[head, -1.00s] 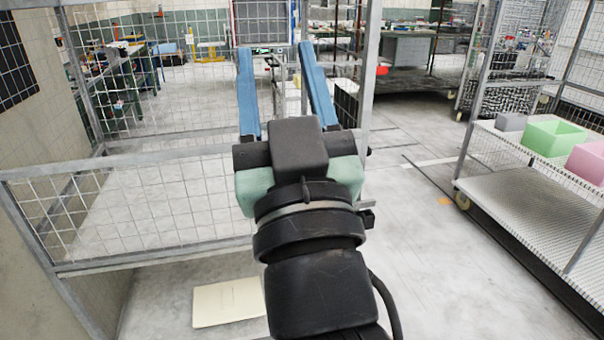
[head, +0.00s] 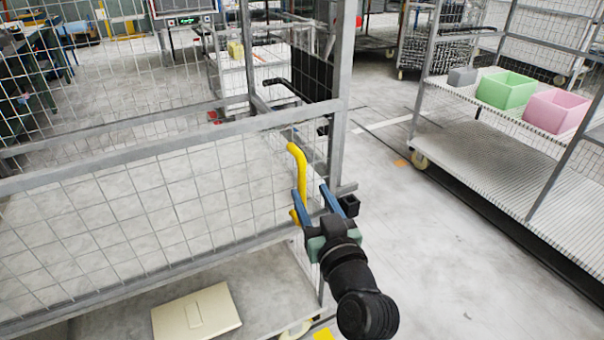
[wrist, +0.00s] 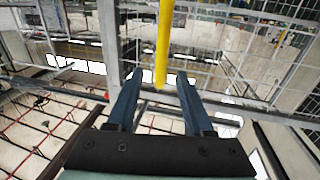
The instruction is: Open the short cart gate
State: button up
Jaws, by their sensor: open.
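The short cart gate (head: 170,145) is a low wire-mesh panel in a grey metal frame, running across the left of the head view to an upright post. A yellow handle (head: 298,165) stands near its right end; it also shows in the wrist view (wrist: 163,40). My gripper (head: 311,190) is open, its blue fingers at the lower part of the handle. In the wrist view the handle's end lies between the two fingertips (wrist: 159,76). I cannot tell whether they touch it. The gate appears to be closed against the post.
A shelf cart (head: 500,185) at right holds a green box (head: 506,90), a pink box (head: 556,110) and a small grey block. A cream flat panel (head: 197,312) lies below the gate. The floor (head: 440,250) between the carts is clear.

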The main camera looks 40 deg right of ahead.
aim_at(303, 180)
jog(key=x, duration=0.6)
jog(key=shift+w+d, duration=0.1)
jog(key=shift+w, duration=0.25)
grip_shut()
dwell(1.1)
